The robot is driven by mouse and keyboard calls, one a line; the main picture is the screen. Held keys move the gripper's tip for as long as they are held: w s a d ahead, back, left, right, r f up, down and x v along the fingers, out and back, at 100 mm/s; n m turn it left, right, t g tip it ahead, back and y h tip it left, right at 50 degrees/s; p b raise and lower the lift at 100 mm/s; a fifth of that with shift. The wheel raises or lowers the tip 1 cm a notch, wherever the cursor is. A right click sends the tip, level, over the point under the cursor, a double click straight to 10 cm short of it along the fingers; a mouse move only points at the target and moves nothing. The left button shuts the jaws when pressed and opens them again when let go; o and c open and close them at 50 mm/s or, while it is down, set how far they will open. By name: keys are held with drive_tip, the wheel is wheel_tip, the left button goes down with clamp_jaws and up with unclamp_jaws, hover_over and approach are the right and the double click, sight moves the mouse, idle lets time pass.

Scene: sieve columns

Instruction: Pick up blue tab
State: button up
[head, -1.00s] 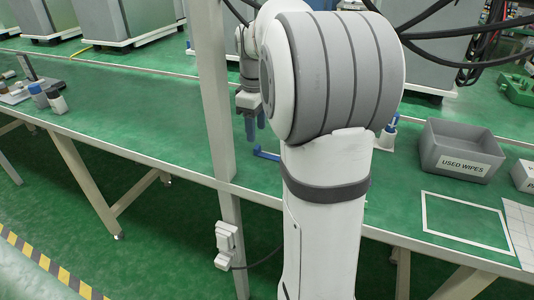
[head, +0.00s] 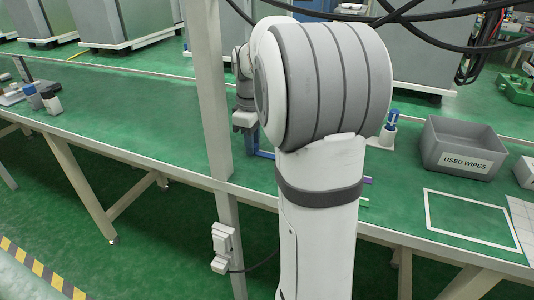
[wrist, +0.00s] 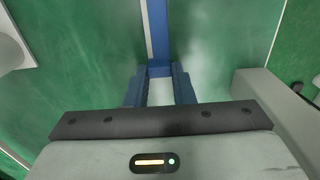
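The blue tab (wrist: 158,32) is a long blue strip in the wrist view, running from the top edge down to a block-like end between my fingertips. In the head view a short piece of it (head: 265,155) shows low on the green bench, left of my arm. My gripper (wrist: 158,78) has two blue fingers spread apart, one on each side of the tab's near end. A gap seems to show on both sides; contact cannot be told.
A grey "USED WIPES" bin (head: 462,148) and a white outlined rectangle (head: 470,222) are on the bench at right. A white holder with a blue top (head: 388,128) stands behind my arm. A pale upright post (head: 213,110) rises left of my gripper.

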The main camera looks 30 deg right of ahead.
clamp_jaws()
